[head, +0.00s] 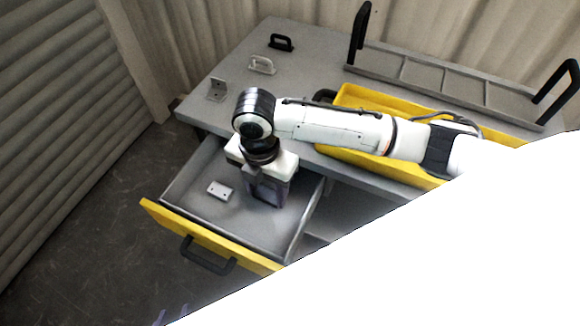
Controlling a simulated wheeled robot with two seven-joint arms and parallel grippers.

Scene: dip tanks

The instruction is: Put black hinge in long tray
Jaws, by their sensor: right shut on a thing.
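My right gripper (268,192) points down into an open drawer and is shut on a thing. Its fingers and hand hide what is held, and I cannot make out a black hinge anywhere. A small light grey plate with holes (220,190) lies on the drawer floor, left of the gripper. A long yellow tray (345,98) lies on the bench, partly behind my right arm. A long grey carrier (420,75) with dividers and tall black end handles stands behind it. Small purplish tips (173,314) at the bottom edge may be my left gripper; their state is unclear.
The grey drawer (190,215) has a yellow front (160,215) with a black handle. A large white shape covers the lower right.

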